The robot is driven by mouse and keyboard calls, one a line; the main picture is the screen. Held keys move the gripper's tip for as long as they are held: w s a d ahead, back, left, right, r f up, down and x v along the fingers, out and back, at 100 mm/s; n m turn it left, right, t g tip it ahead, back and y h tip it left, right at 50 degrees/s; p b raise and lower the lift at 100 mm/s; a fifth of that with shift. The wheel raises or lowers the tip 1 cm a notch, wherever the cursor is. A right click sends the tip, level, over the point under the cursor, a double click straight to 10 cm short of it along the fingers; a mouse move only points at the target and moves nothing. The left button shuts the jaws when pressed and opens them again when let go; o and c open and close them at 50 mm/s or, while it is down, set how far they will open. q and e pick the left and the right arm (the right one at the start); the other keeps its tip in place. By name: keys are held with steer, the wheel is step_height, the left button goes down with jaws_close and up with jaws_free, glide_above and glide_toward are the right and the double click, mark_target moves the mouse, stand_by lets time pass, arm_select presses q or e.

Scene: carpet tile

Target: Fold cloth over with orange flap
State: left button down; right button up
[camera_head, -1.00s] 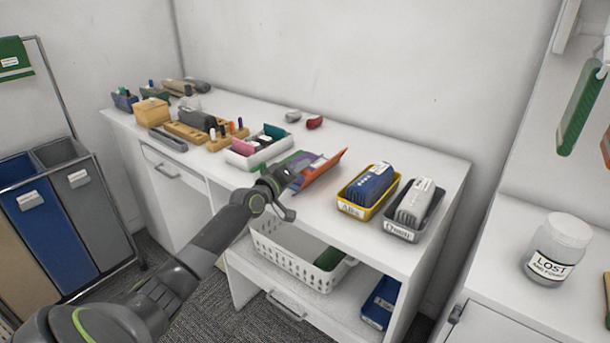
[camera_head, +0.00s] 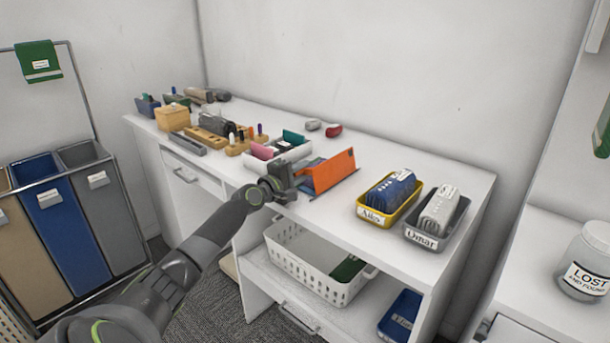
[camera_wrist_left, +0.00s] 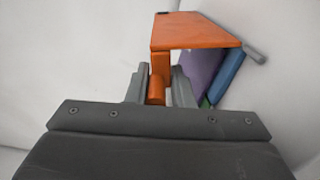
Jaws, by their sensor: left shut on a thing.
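The cloth's orange flap (camera_head: 330,173) stands raised over the worktop near its front edge, right of the white divided tray. In the left wrist view the orange flap (camera_wrist_left: 195,31) bends over at the top, and its lower strip runs down between my fingers. Purple (camera_wrist_left: 203,72) and blue (camera_wrist_left: 226,77) parts of the cloth, with a bit of green, show behind it. My left gripper (camera_head: 293,184) is shut on the orange flap; its fingers (camera_wrist_left: 159,88) pinch the strip. The rest of the cloth is mostly hidden behind the flap in the head view. My right gripper is not in view.
The white divided tray (camera_head: 272,160) stands just left of the cloth. A yellow bin (camera_head: 377,216) and a grey bin (camera_head: 425,240) stand to the right. A white basket (camera_head: 300,268) sits on the shelf below. The worktop between flap and yellow bin is clear.

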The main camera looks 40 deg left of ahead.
arm_select(q)
steer(key=shift+w+a+r+n, duration=0.1)
steer(key=shift+a+r+n, duration=0.2)
stand_by(0.4)
steer(key=c, duration=1.5)
jaws_free()
steer(key=shift+o, duration=0.5)
steer(key=shift+a+f, duration=0.1)
steer(key=shift+f, duration=0.2)
steer(key=s+a+p, duration=0.1)
steer(key=s, duration=1.6)
steer(key=shift+s+a+p, duration=0.15)
steer(key=shift+s+p, duration=0.1)
steer(key=shift+p, duration=0.05)
